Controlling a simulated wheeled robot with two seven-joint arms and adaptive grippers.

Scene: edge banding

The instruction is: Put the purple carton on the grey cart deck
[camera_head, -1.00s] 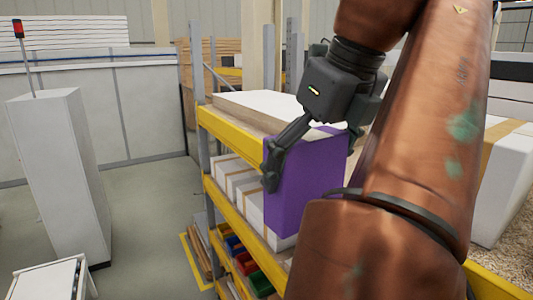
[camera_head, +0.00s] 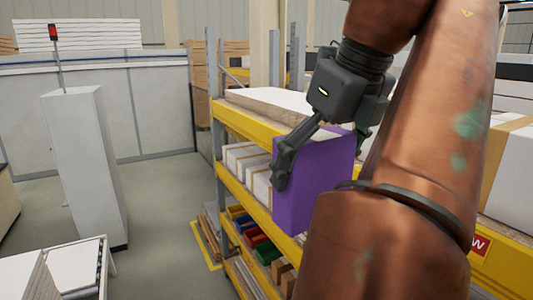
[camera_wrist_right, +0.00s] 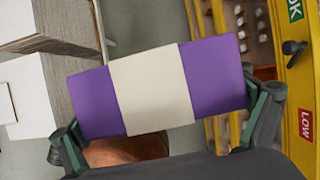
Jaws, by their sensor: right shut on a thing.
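The purple carton (camera_head: 312,180) is held in the air in front of the yellow-edged shelf rack. My right gripper (camera_head: 318,165) is shut on it, with one dark finger against its left side; the other finger is mostly hidden in the head view. In the right wrist view the purple carton (camera_wrist_right: 210,78) shows a wide cream band across its middle, and the fingers of my right gripper (camera_wrist_right: 165,130) are at its two ends. My left gripper is not in view. I cannot make out a grey cart deck for certain.
The shelf rack (camera_head: 240,121) holds white boxes (camera_head: 245,160) and several coloured bins (camera_head: 255,238). A tall pale cabinet (camera_head: 85,160) with a red-topped pole stands at left. A white-topped stand (camera_head: 75,265) is at the lower left. Grey floor (camera_head: 165,210) between them is clear.

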